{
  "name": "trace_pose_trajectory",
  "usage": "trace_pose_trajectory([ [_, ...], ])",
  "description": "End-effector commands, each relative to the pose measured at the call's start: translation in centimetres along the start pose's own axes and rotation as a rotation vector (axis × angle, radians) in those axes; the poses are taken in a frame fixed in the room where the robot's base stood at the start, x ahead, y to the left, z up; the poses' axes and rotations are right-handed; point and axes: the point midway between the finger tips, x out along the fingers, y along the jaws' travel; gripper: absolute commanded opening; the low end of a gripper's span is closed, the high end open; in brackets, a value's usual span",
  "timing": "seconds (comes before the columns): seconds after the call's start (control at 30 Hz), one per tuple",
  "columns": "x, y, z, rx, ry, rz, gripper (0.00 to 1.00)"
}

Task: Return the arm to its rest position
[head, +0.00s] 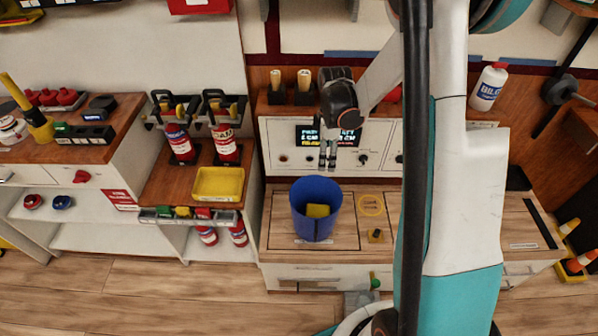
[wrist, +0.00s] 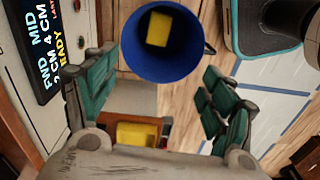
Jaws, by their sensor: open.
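My gripper (head: 327,158) hangs fingers down above and slightly behind the blue bucket (head: 316,225), in front of the white panel. In the wrist view, my gripper (wrist: 158,97) has its two finger pairs spread wide apart with nothing between them. The blue bucket also shows in the wrist view (wrist: 178,67), beyond the fingers. A yellow block (head: 317,211) lies inside the bucket; it is clear in the wrist view (wrist: 159,29). My arm rises from the right of the bucket and bends down to the gripper.
A white panel (head: 280,135) with a display and knobs stands behind the gripper. A yellow tray (head: 219,184) and red extinguisher-like bottles (head: 226,143) are on the left. A white bottle (head: 488,87) stands at right on the ledge. The floor in front is clear at left.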

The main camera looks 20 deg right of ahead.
Motion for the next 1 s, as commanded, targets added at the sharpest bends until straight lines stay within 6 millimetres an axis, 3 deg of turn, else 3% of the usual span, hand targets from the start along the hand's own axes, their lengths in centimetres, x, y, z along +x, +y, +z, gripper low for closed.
trace_pose_trajectory([
  [0.2, -0.2, -0.1, 0.0, 0.003, 0.001, 0.002, 0.77],
  [0.33, -1.7, -0.6, -0.3, 0.035, 0.006, 0.020, 0.77],
  [0.7, -10.3, -4.8, -2.0, 0.267, 0.068, 0.140, 0.77],
  [1.0, -15.9, -9.4, -2.5, 0.466, 0.153, 0.227, 0.77],
])
